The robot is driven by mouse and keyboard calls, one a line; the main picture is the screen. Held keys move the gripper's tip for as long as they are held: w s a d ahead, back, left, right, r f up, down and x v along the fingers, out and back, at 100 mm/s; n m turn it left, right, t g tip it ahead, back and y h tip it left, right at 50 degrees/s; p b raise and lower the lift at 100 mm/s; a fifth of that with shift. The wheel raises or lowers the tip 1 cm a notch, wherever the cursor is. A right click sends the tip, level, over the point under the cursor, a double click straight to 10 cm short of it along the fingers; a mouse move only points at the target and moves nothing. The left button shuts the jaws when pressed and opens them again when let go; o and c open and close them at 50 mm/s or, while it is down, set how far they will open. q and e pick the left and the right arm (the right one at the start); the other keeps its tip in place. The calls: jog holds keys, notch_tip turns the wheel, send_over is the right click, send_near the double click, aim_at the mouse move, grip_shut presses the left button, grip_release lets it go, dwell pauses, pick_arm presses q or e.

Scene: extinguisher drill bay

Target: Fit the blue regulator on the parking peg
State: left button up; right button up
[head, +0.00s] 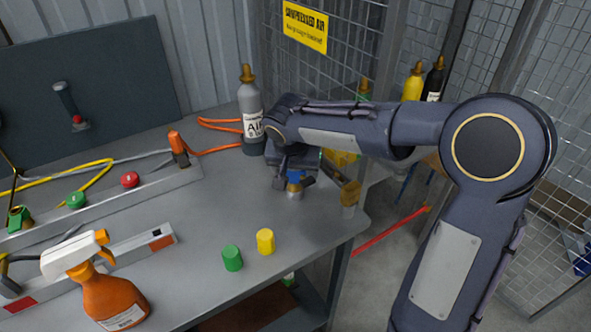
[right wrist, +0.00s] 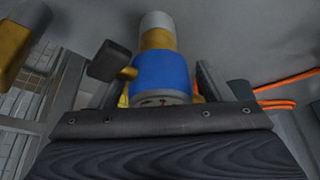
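The blue regulator (head: 295,176) stands roughly upright over the right part of the grey workbench (head: 200,215). It has a brass and grey lower end and a dark knob on a brass stem. My right gripper (head: 293,182) is around its blue body. In the right wrist view the blue regulator (right wrist: 160,75) sits between my fingers, which appear closed on it; the knob covers the left fingertip. I cannot tell whether its lower end touches the bench. I cannot make out the parking peg for certain. My left gripper is not in view.
A yellow regulator (head: 344,163) stands right beside my right gripper at the bench edge. The grey AIR cylinder (head: 250,115) stands behind. Green (head: 232,258) and yellow (head: 265,241) caps and an orange spray bottle (head: 112,298) are nearer. An orange hose (head: 215,147) lies left of the cylinder.

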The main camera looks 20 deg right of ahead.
jog(key=p+v, duration=0.1)
jog(key=v, duration=0.7)
jog(key=shift+d, duration=0.1)
jog(key=s+r+n+t+y+p, duration=0.1)
jog(key=s+p, duration=0.4)
jog(key=s, duration=0.7)
jog(key=s+a+r+n+y+p, duration=0.1)
jog(key=s+r+n+y+p, duration=0.2)
jog(key=s, duration=0.9)
jog(key=n+y+p, duration=0.1)
jog(key=y+p, duration=0.1)
jog(key=shift+a+t+p, duration=0.25)
jog(key=shift+t+p, duration=0.1)
jog(key=shift+t, duration=0.05)
